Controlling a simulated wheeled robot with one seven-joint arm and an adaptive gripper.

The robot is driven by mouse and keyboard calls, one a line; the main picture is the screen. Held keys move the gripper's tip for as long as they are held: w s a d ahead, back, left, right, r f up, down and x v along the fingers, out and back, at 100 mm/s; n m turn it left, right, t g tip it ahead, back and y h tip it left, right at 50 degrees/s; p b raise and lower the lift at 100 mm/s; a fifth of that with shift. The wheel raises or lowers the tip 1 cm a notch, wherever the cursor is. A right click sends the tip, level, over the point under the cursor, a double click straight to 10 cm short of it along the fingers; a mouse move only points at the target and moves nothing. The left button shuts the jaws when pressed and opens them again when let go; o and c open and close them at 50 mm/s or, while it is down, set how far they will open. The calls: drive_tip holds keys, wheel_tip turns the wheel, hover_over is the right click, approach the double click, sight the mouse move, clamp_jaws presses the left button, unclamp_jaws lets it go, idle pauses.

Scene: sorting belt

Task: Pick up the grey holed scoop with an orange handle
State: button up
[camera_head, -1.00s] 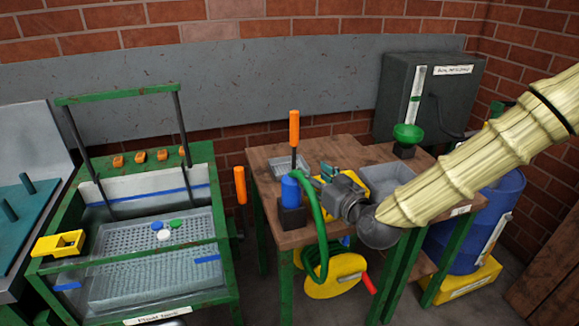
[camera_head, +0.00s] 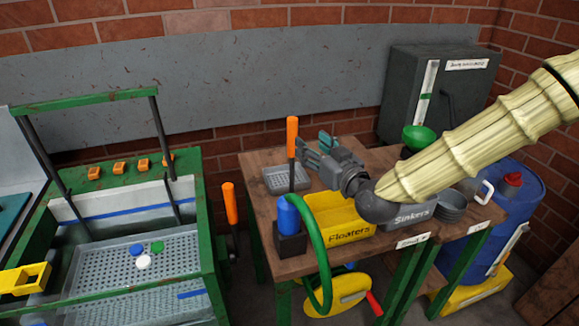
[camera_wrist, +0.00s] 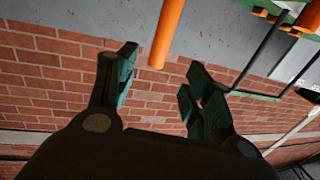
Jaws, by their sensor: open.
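The grey holed scoop (camera_head: 286,180) lies on the wooden table, left of the yellow bin. Its orange handle (camera_head: 291,138) stands upright on a thin dark rod. My gripper (camera_head: 318,150) is open and empty, just right of the handle, with its teal fingers pointing towards the scoop side. In the wrist view the orange handle (camera_wrist: 167,32) shows between and beyond the spread fingertips (camera_wrist: 160,70). The fingers do not close on it; I cannot tell the exact gap. The scoop's basket is not in the wrist view.
A blue bottle-like cylinder (camera_head: 288,215) on a black block stands in front of the scoop, with a green hose (camera_head: 318,250) beside it. The yellow Floaters bin (camera_head: 345,232) and grey Sinkers bin (camera_head: 410,218) sit to the right. Another orange handle (camera_head: 230,203) stands by the green tank (camera_head: 207,235).

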sight(295, 131)
drive_tip(key=shift+p+x, duration=0.55)
drive_tip(key=shift+x, duration=2.6)
drive_tip(key=shift+f+p+x, duration=0.15)
drive_tip(key=shift+p+x, duration=0.25)
drive_tip(key=shift+x, duration=0.85)
drive_tip(key=shift+f+p+x, duration=0.1)
drive_tip(key=shift+p+x, duration=0.25)
drive_tip(key=shift+x, duration=0.9)
drive_tip(key=shift+d, duration=0.1)
drive_tip(key=c, duration=1.1)
